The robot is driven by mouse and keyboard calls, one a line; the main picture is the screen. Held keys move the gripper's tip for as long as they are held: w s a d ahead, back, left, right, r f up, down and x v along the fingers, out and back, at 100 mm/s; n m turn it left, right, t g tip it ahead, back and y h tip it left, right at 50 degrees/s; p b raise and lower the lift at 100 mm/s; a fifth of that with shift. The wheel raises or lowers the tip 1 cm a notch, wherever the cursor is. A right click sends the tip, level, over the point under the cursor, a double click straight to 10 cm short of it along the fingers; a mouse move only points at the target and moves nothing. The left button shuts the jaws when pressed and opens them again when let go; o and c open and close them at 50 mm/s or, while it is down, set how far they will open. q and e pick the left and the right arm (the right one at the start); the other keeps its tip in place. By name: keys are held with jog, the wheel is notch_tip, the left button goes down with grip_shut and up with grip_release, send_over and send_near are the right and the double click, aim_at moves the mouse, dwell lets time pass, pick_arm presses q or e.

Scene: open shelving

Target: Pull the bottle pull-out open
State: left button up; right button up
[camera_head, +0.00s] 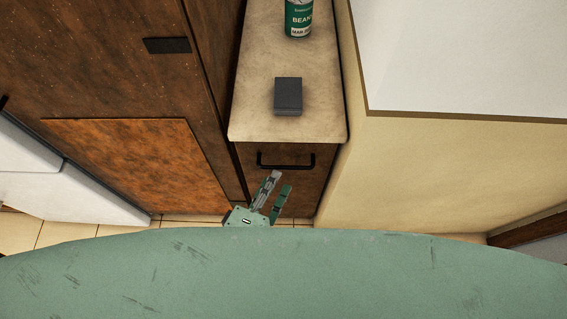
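The bottle pull-out (305,187) is a narrow dark brown front under the beige counter, and it looks shut. Its black bar handle (286,167) runs across near the top. My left gripper (281,180) is just below the handle in the picture, in front of the brown panel. Its two fingers are spread with a gap between them, pointing up toward the handle. Nothing shows between them. I cannot tell whether a fingertip touches the handle. My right gripper is not in view.
A dark grey box (288,97) and a green-and-white bean can (298,17) stand on the counter (255,60). A beige-sided block with a white top (470,50) borders it on the right. Tall brown cabinetry (130,150) stands left. Tiled floor (185,222) shows below.

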aim_at(284, 166)
pick_arm(q)
jog(key=x, duration=0.6)
jog(key=shift+w+d+f, duration=0.1)
jog(key=shift+w, duration=0.1)
jog(key=shift+c, duration=0.2)
grip_shut()
